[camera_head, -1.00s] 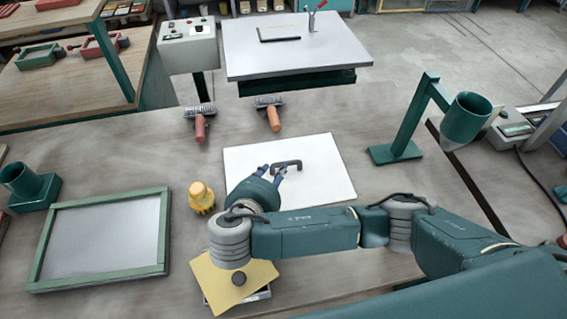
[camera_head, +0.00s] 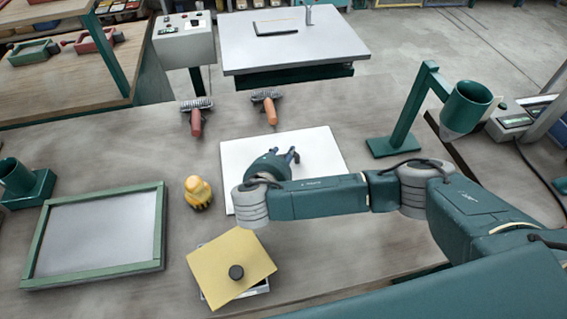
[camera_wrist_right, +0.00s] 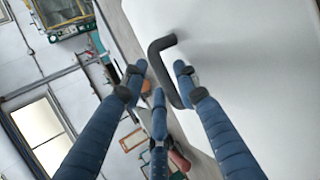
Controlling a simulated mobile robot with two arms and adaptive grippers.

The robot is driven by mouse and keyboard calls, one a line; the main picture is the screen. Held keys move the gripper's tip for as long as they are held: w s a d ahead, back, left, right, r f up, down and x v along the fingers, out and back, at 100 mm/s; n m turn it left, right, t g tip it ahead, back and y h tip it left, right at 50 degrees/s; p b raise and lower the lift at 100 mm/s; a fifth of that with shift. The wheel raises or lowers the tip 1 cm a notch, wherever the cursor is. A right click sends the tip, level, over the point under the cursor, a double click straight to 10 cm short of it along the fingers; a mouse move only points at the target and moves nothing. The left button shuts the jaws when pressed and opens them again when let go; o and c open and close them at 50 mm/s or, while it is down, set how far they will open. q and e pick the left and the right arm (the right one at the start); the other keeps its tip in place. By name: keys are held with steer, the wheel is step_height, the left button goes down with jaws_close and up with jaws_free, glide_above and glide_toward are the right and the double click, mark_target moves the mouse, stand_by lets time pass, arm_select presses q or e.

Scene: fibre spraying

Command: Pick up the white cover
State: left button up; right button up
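The white cover (camera_head: 322,160) is a flat white rectangle lying on the workbench in the head view, partly hidden behind my right arm. It fills the right part of the right wrist view (camera_wrist_right: 255,60). Its dark bar handle (camera_wrist_right: 166,62) shows there between my right gripper's fingers; in the head view the gripper hides it. My right gripper (camera_head: 283,155) is over the middle of the cover. Its blue fingers (camera_wrist_right: 160,78) are spread around the handle, with a gap on the left side and one fingertip close on the right. My left gripper is not in view.
A yellow board (camera_head: 225,262) with a dark knob is in front. Two brushes (camera_head: 268,108) lie behind. A green stand with a cup (camera_head: 400,140) is at right.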

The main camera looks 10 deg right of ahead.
jaws_close()
steer(key=shift+r, duration=0.2)
